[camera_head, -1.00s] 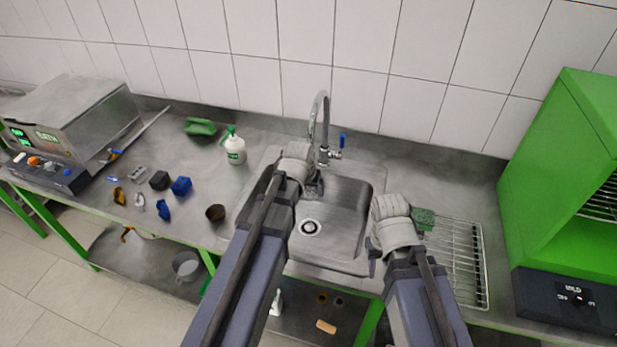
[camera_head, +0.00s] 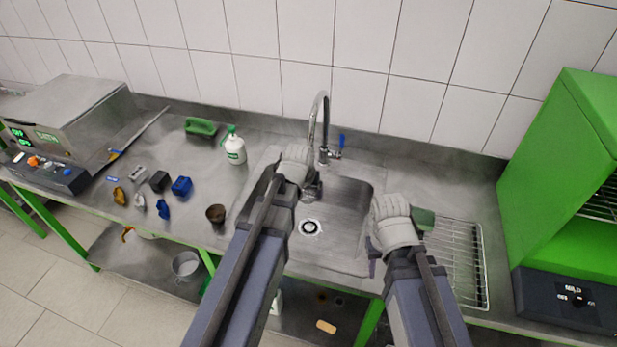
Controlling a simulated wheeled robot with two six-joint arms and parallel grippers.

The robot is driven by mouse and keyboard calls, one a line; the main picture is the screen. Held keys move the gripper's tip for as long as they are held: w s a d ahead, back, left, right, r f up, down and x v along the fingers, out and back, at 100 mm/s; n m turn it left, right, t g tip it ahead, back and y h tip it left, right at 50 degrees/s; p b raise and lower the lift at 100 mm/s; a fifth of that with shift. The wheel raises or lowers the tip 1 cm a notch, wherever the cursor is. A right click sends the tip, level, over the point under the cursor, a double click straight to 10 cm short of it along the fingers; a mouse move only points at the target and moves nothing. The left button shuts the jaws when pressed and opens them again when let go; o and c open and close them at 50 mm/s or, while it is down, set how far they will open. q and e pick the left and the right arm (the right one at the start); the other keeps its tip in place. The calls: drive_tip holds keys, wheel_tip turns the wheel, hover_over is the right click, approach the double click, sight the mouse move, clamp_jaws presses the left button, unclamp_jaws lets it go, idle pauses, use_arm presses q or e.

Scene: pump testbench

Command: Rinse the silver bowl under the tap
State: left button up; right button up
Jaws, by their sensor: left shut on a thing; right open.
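My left gripper (camera_head: 304,172) is over the back left of the sink, close to the tap. I cannot tell whether water is running. My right gripper (camera_head: 396,205) is open over the right edge of the sink (camera_head: 340,235), its fingers largely hidden.
A green sponge-like block (camera_head: 423,219) lies beside the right gripper, near the wire drying rack (camera_head: 458,265). A green cabinet (camera_head: 560,170) bounds the right side.

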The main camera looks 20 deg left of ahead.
idle(0.5)
use_arm(q)
drive_tip(key=shift+s+d+r+p, duration=0.1)
drive_tip(key=shift+s+r+p, duration=0.95)
drive_tip(key=shift+s, duration=0.2)
drive_tip(key=shift+s+d+r+p, duration=0.1)
drive_tip(key=shift+s+r+p, duration=0.9)
drive_tip(key=shift+s, duration=0.25)
use_arm(e)
wheel_tip(320, 180, up, 4)
drive_tip(key=shift+c, duration=0.3)
